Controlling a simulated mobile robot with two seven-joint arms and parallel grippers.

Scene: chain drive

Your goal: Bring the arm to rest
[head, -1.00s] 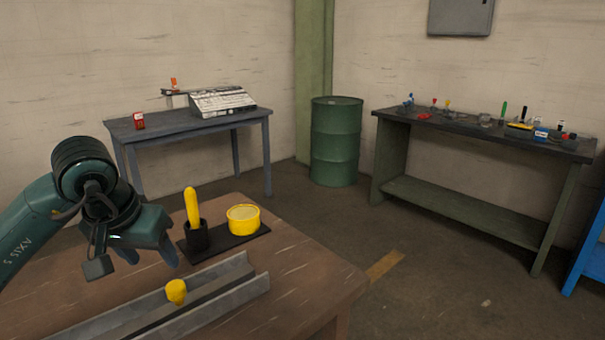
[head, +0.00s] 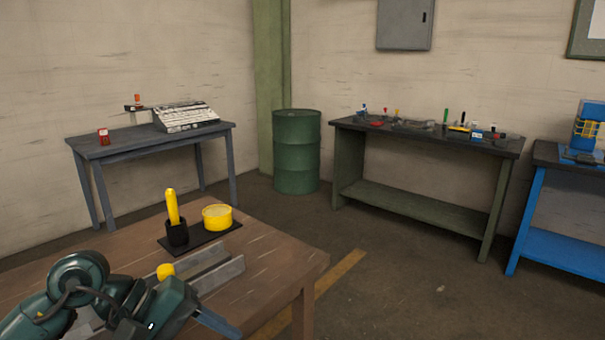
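My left arm comes in at the lower left of the head view, and its gripper (head: 215,322) is low over the near part of the brown table (head: 262,250). One blue-grey finger shows, pointing to the lower right. The rest of the gripper is hidden or cut off, so I cannot tell whether it is open or shut. My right gripper is not in view. A grey metal channel (head: 222,273) lies on the table, partly hidden behind my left arm. A yellow knob-like piece (head: 166,271) shows at the channel beside the arm.
A black mat (head: 215,238) on the table holds a black cup (head: 177,235) with a yellow stick (head: 172,206) and a yellow tin (head: 217,217). A grey table (head: 150,145), a green barrel (head: 297,150), a green workbench (head: 430,139) and a blue bench (head: 565,250) stand behind. Floor right of the table is clear.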

